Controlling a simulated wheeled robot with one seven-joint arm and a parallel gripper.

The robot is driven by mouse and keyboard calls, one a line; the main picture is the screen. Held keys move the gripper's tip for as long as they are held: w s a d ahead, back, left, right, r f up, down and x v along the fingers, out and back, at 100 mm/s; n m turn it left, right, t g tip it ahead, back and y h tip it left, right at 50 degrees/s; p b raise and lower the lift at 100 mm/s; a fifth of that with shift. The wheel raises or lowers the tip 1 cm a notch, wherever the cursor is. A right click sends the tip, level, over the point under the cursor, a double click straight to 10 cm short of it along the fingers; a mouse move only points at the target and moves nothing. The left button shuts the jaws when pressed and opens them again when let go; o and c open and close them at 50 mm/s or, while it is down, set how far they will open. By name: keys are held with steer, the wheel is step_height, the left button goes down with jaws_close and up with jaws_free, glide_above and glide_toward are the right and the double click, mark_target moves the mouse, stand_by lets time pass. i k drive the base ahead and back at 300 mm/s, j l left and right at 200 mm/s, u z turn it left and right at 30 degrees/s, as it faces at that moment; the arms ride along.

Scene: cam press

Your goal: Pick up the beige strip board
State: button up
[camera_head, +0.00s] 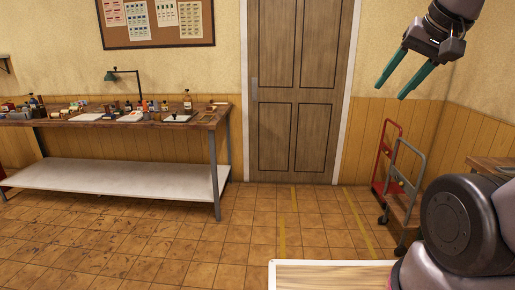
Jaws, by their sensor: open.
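My gripper (392,91) is at the upper right, raised in the air, with its two teal fingers apart and nothing between them. I cannot pick out the beige strip board with certainty. Many small items lie on the workbench (85,122) at the left, too small to tell apart. A small flat tan thing (218,103) lies near the bench's right end; I cannot tell whether it is the board. The bench is far from my gripper.
A desk lamp (112,76) stands on the bench, with a white lower shelf (120,178) below. A closed door (300,85) is in the back wall. Hand trucks (390,160) stand at the right. A pale-edged wooden surface (335,277) is at the bottom. The tiled floor (240,225) between is clear.

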mark_target(210, 108)
steer(key=i, duration=2.1)
steer(key=i+u, duration=0.15)
steer(key=i, duration=0.35)
steer(key=i+u, duration=0.15)
steer(key=i, duration=0.4)
steer(key=i+l+u, duration=0.2)
steer(key=i, duration=0.3)
steer(key=i+l+u, duration=0.15)
steer(key=i, duration=0.35)
steer(key=i+u, duration=0.3)
steer(key=i+l+u, duration=0.15)
steer(key=i+u, duration=0.15)
steer(key=i, duration=0.15)
